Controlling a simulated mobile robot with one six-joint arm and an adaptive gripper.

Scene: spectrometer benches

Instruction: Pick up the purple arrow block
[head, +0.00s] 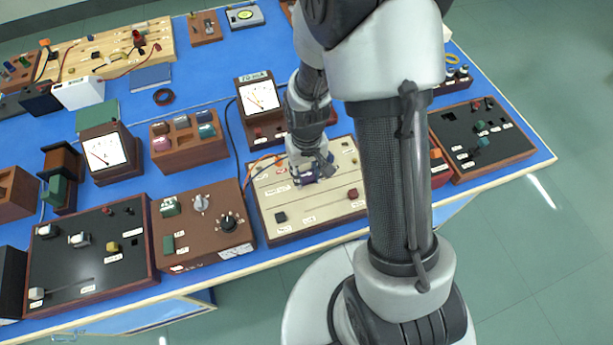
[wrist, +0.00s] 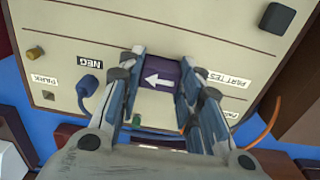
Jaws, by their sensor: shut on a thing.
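The purple arrow block (wrist: 160,74) shows between my fingers in the wrist view, with a white arrow pointing left on its face. My gripper (wrist: 157,66) is shut on it, one finger on each side. In the head view my gripper (head: 311,172) is over the cream panel (head: 325,215), and only a small purple patch of the block shows beneath it. The cream panel also fills much of the wrist view (wrist: 150,30). I cannot tell whether the block touches the panel or is just above it.
A blue plug (wrist: 88,84) by the NEG label and a black square block (wrist: 280,18) are on the panel. An orange wire (wrist: 265,125) runs nearby. A meter (head: 259,97) stands behind, a brown knob box (head: 203,225) left, and a dark panel (head: 482,138) right.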

